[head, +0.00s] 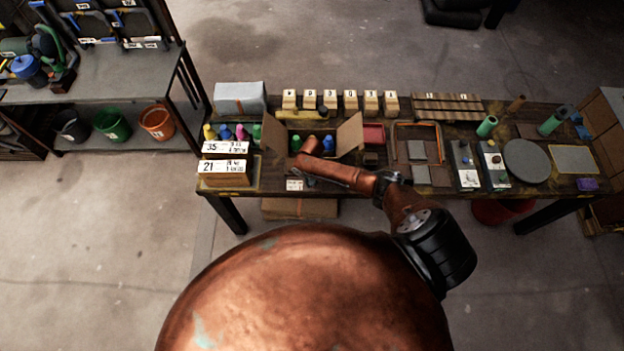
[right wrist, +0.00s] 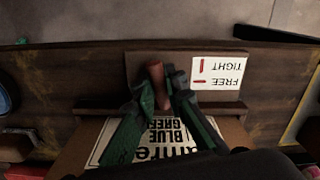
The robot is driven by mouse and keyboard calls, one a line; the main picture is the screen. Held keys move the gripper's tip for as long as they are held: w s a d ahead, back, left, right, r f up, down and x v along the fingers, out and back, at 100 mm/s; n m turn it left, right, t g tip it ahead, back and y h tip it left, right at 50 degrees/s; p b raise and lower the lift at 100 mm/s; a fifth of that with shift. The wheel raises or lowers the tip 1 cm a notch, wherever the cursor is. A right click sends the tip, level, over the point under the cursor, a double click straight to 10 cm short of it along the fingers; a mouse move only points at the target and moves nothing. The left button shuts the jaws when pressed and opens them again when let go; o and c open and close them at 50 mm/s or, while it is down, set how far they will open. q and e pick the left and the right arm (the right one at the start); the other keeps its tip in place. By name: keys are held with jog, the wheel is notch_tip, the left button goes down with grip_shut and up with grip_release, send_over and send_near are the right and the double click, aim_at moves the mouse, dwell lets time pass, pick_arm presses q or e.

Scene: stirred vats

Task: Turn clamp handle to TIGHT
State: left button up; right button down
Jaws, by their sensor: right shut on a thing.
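In the right wrist view, the clamp handle (right wrist: 155,78) is a reddish-brown bar on a brown plate (right wrist: 140,62). It runs roughly up and down the picture, tilted slightly. My right gripper (right wrist: 161,88) is shut on it, with a green finger on each side. My left gripper is not seen.
An open cardboard box (head: 349,134) with bottles stands just behind the handle. Number-marked stacks (head: 222,167) stand to the left. Switch boxes (head: 464,166) and a round grey plate (head: 527,160) are at the right. My copper arm covers the lower middle.

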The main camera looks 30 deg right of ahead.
jog(key=m+p, duration=0.1)
jog(key=m, duration=0.1)
jog(key=shift+r+m+p, duration=0.15)
jog(key=shift+m+p, duration=0.15)
jog(key=shift+m, duration=0.1)
jog(key=shift+m+p, duration=0.65)
jog(key=shift+m, duration=0.55)
jog(key=c, duration=1.9)
grip_release()
notch_tip(320, 180, up, 12)
